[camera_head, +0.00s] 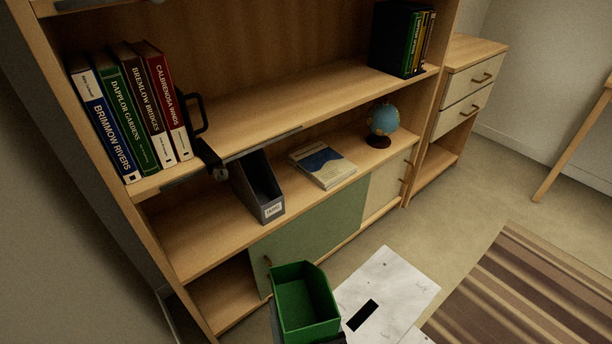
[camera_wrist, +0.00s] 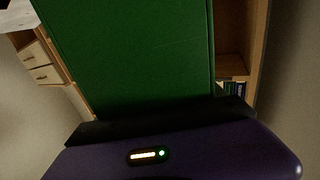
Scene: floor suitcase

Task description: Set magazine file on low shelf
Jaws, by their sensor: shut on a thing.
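A green open-topped magazine file (camera_head: 308,330) is at the bottom middle of the head view, in front of the bookcase and apart from it. Its green wall (camera_wrist: 130,50) fills much of the wrist view. My gripper (camera_wrist: 165,118) is shut on the green magazine file; in the head view only dark parts show at the file's lower edge. The bookcase's lower shelf (camera_head: 195,232) holds a grey magazine file (camera_head: 262,192) with a white label, a stack of booklets (camera_head: 322,164) and a blue globe (camera_head: 382,122). The shelf's left part is bare.
The upper shelf (camera_head: 270,98) carries several upright books (camera_head: 128,112) with a black bookend, and a dark file of books (camera_head: 405,38). Below are a green sliding door (camera_head: 320,230) and an open bottom compartment (camera_head: 222,292). A drawer unit (camera_head: 465,85) and striped rug (camera_head: 530,290) lie right.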

